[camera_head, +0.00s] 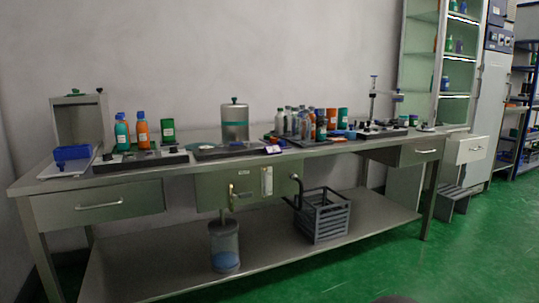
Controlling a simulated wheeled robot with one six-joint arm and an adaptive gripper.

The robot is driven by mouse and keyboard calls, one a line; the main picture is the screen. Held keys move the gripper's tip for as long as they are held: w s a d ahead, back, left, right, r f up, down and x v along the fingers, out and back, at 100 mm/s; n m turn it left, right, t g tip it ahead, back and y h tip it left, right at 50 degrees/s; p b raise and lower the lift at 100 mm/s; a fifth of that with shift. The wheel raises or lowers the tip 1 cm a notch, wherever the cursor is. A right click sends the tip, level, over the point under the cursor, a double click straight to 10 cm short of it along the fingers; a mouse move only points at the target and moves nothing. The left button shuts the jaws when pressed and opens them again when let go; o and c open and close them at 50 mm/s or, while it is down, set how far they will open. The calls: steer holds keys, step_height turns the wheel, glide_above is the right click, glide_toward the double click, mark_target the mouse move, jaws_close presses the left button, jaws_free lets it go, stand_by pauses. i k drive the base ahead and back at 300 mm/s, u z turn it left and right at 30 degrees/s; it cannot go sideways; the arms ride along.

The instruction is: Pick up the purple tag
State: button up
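I cannot make out a purple tag for certain. A small tag-like piece (273,149), white with a dark bluish or purplish part, sits at the front edge of the steel workbench (330,150), near the middle; it is too small to tell its exact colour or shape. My gripper is not in view.
The green floor (455,260) in front is clear.

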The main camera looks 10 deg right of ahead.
mark_target(271, 150)
steer(key=u, duration=0.55)
steer(key=i, duration=0.6)
steer(key=u, duration=0.65)
steer(key=i, duration=0.65)
steer(key=z, duration=0.2)
